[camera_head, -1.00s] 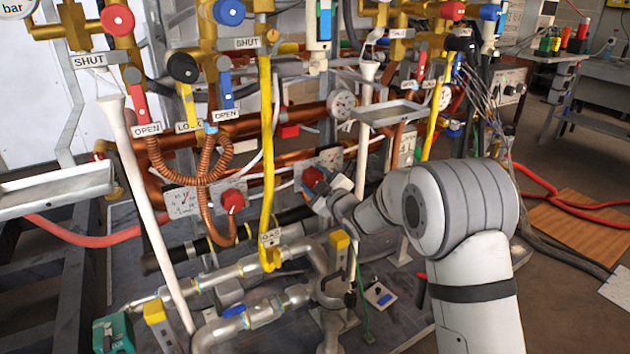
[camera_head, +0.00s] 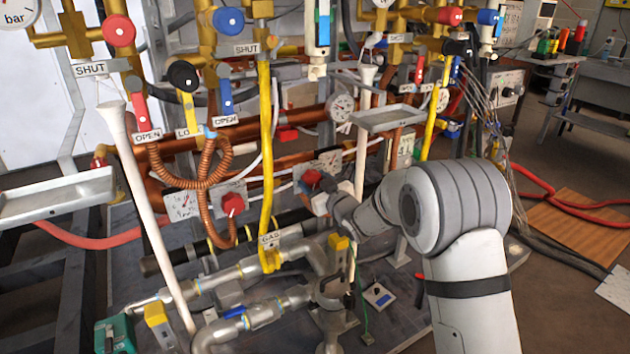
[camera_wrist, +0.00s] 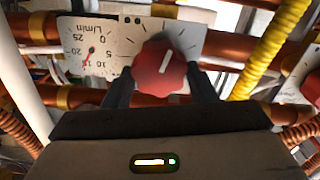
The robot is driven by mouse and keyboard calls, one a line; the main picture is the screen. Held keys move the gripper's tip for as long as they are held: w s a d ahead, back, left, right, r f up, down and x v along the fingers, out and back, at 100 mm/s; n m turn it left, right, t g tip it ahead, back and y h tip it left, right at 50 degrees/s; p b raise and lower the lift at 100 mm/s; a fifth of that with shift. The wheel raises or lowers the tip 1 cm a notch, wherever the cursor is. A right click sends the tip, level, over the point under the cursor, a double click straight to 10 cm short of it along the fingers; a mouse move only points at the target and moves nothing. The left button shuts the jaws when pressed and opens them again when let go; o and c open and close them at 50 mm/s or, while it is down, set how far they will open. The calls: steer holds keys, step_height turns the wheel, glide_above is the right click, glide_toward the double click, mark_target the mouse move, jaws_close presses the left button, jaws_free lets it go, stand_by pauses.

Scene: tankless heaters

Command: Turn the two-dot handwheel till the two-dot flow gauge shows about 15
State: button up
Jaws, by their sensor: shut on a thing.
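My gripper (camera_wrist: 163,82) is shut on a red handwheel (camera_wrist: 160,62) with a white pointer line, one dark finger on each side of its rim. The wheel also shows in the head view (camera_head: 312,177). It sits on a pale plate beside a flow gauge (camera_wrist: 88,47) marked L/min, 0 to 25, which appears turned over in the wrist view. The gauge's small red needle seems to lie near the 15 mark, but its exact reading is unclear. In the head view this gauge (camera_head: 329,161) is too small to read.
A second red handwheel (camera_head: 232,204) and gauge (camera_head: 181,205) are to the left. A yellow gas hose (camera_head: 266,150) hangs between the two plates. A white pipe (camera_head: 361,140) and a metal tray (camera_head: 388,118) stand close to my arm. Copper pipes run behind.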

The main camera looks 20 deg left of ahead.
steer(key=m+p, duration=0.1)
steer(key=m, duration=0.1)
steer(key=m+p, duration=0.1)
steer(key=m, duration=0.2)
steer(key=shift+w+d+r+m, duration=0.1)
steer(key=shift+w+r+m, duration=0.05)
steer(key=shift+m, duration=0.15)
steer(key=shift+m+p, duration=0.75)
steer(key=shift+m, duration=1.55)
steer(key=shift+w, duration=0.1)
steer(key=o, duration=1)
steer(key=shift+c, duration=0.2)
steer(key=shift+f, duration=0.2)
steer(key=shift+d, duration=0.1)
steer(key=p+v, duration=0.1)
steer(key=v, duration=0.6)
steer(key=shift+s+d, duration=0.25)
steer(key=shift+s, duration=0.05)
